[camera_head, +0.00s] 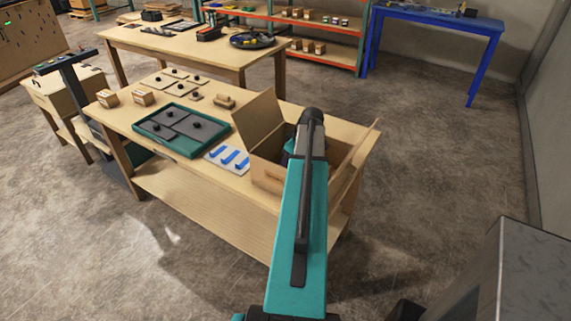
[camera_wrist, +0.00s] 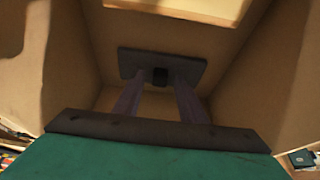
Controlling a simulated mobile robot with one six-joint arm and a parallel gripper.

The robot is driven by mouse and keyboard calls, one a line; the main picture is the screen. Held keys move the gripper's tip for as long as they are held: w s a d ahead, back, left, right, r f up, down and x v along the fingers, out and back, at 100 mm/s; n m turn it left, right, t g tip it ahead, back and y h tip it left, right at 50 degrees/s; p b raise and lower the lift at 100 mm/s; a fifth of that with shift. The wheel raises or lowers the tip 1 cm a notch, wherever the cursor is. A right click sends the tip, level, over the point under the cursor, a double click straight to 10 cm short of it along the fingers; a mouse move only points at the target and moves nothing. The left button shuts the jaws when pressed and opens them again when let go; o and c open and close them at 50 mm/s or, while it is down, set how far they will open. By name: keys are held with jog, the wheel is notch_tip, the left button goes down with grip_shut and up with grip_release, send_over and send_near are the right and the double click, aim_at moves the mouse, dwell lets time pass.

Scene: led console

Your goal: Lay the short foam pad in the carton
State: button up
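The open cardboard carton (camera_head: 268,175) stands on the right end of the workbench, its flaps raised. My gripper (camera_wrist: 160,80) reaches down into it; in the head view my arm hides the gripper and most of the inside. In the wrist view a dark grey foam pad (camera_wrist: 132,61) with a black knob (camera_wrist: 160,76) is inside the carton. My two fingers stand on either side of the knob, close to it; whether they touch it is unclear. Whether the pad rests on the carton floor is also unclear.
A green tray (camera_head: 187,151) with grey pads and black knobs lies left of the carton. A white card with blue strips (camera_head: 228,159) lies between them. Pale panels (camera_head: 162,82) and small boxes (camera_head: 144,96) are farther back. Carton walls enclose my gripper closely.

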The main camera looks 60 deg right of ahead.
jog(key=b+v, duration=0.2)
jog(key=v, duration=0.9)
jog(key=shift+s+r, duration=0.15)
jog(key=shift+r, duration=0.25)
jog(key=shift+r, duration=0.1)
dwell(0.5)
